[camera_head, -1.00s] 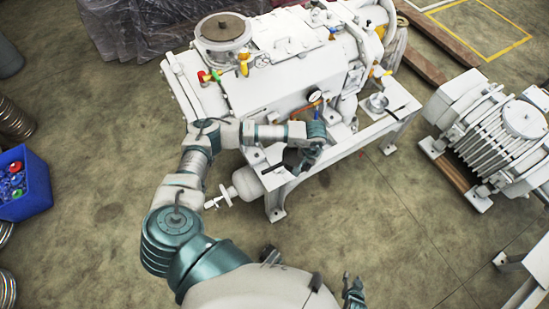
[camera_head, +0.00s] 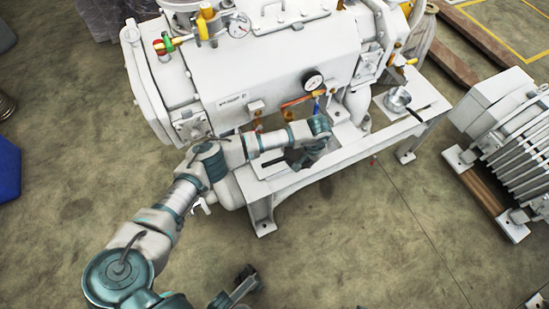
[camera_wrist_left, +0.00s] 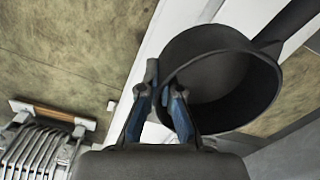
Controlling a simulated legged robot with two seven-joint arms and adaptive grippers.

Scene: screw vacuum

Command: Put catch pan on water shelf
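A dark grey catch pan with a round open bowl (camera_wrist_left: 235,75) fills the upper right of the left wrist view. Its handle runs to the upper right corner. My left gripper (camera_wrist_left: 165,80) is at the pan's near rim, with one finger beside the outside and the other overlapping the bowl. Whether both fingers press on the wall is unclear. In the head view my left gripper (camera_head: 300,162) is low over the left part of the white shelf (camera_head: 345,156); the pan is mostly hidden there.
A metal pot-like vessel (camera_head: 398,98) with a dark handle stands on the shelf's right end. The white vacuum machine (camera_head: 270,80) with a gauge (camera_head: 313,81) rises behind the shelf. A ribbed motor unit (camera_head: 515,130) stands at right. Floor in front is open.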

